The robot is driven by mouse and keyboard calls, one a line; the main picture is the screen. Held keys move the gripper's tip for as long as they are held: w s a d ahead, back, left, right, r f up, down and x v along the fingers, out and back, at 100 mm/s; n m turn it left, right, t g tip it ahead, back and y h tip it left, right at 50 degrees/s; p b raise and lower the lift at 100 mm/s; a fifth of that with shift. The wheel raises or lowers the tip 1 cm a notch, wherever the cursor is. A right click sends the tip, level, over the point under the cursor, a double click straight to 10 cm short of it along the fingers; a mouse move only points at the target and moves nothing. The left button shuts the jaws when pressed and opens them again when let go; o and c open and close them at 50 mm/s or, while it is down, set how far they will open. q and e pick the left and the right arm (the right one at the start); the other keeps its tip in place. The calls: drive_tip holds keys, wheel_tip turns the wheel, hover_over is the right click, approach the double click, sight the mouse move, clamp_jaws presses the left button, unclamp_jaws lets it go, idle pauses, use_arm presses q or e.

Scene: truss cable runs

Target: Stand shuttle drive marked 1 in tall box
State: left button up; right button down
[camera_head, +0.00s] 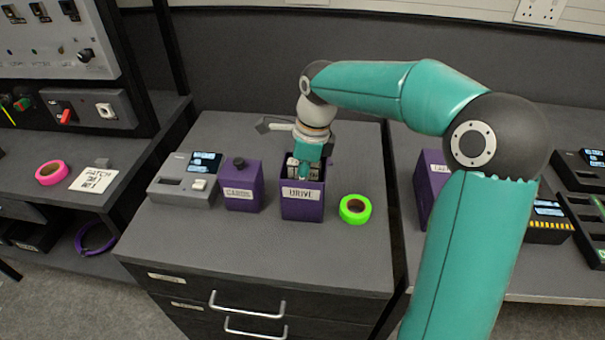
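An open-topped purple box (301,211) with a white label reading DRIVE stands upright on the grey cabinet top. My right arm comes in from the right and reaches down over this box. My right gripper (305,172) is at the box mouth, its fingers partly inside and hidden by the front wall. A small grey and teal shape shows between the fingers and the rim. I cannot tell whether it is the shuttle drive or part of the gripper, and no mark 1 is readable. My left gripper is not in view.
A purple box (241,190) with a dark knob stands close left of the DRIVE box. A grey device (184,187) with a screen is further left. Green tape (355,217) lies close on the right. Pink tape (51,173) lies on the left bench. The cabinet's front top is clear.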

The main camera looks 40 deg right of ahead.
drive_tip(key=shift+f+b, duration=0.4)
drive_tip(key=shift+f, duration=0.3)
drive_tip(key=c, duration=0.8)
unclamp_jaws()
drive_tip(key=c, duration=0.3)
drive_tip(key=shift+c, duration=0.2)
wheel_tip(320, 180, up, 8)
drive_tip(key=p, duration=0.7)
drive_tip(key=shift+f, duration=0.2)
